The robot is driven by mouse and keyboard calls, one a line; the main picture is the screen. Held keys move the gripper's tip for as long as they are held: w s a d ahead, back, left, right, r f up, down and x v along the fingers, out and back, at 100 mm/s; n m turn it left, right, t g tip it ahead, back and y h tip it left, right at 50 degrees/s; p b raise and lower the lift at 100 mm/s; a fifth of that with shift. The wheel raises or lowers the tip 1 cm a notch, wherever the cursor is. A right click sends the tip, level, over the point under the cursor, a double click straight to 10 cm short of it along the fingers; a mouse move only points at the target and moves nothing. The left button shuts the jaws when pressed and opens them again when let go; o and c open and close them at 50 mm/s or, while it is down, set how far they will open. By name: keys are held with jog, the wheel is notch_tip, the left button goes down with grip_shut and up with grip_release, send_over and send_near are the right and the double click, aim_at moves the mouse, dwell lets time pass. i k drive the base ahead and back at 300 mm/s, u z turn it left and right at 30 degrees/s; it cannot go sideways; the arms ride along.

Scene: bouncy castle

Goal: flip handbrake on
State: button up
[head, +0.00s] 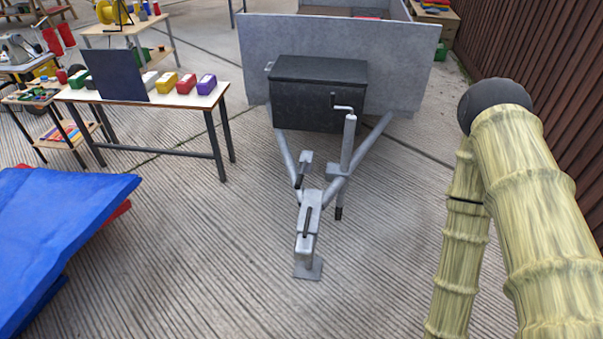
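A grey trailer (404,60) stands with its drawbar pointing toward me. On the left side of the drawbar a short lever, which looks like the handbrake (300,176), has a grey upper part and a dark grip that slants down toward me. In front of it is the coupling head (309,238) with a dark handle (307,222) on top. The jockey wheel post (348,145), with a crank at its top, stands to the right of the lever. My gripper is out of view, and nothing touches the lever.
A dark box (318,95) sits on the drawbar behind the lever. A table (217,93) with coloured boxes stands to the left. A blue padded slab (60,225) lies at front left. A brown fence (520,45) runs along the right. The ribbed concrete around the coupling is clear.

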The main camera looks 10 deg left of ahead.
aim_at(296, 186)
jog(key=k, duration=1.35)
jog(key=u, duration=0.75)
jog(key=i, duration=1.45)
jog(key=z, duration=0.75)
